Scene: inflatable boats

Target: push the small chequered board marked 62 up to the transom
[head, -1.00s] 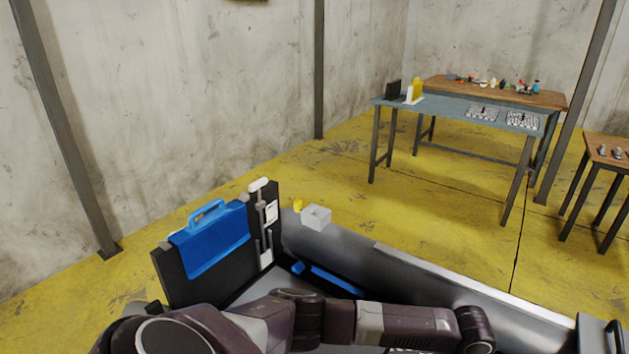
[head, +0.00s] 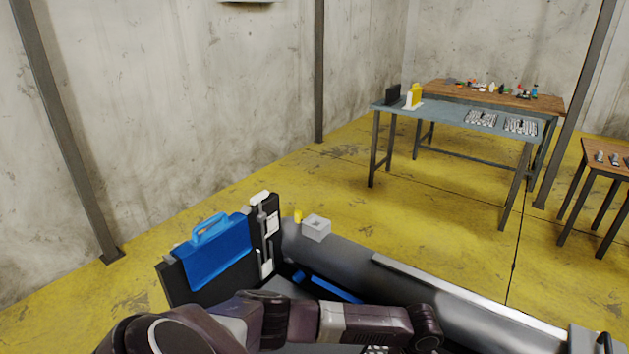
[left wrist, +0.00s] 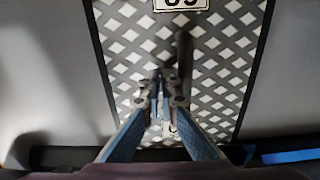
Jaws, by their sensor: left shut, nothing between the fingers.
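A grey-and-white chequered board (left wrist: 225,60) fills the middle of the left wrist view. A white label (left wrist: 181,4) with dark figures sits on it, cut off by the top edge, so I cannot read it fully. My left gripper (left wrist: 160,78) is shut and empty over the board; I cannot tell whether its tips touch it. In the head view my left arm crosses the boat and hides most of the floor. The dark transom (head: 174,284) stands at the boat's left end, with a blue handled piece (head: 215,255) on it. My right gripper is not in view.
The grey boat tube (head: 345,257) runs along the far side, with a light grey block (head: 316,228) on it. A blue bar (head: 330,288) lies inside the boat. Tables (head: 440,117) stand well beyond, across open yellow floor.

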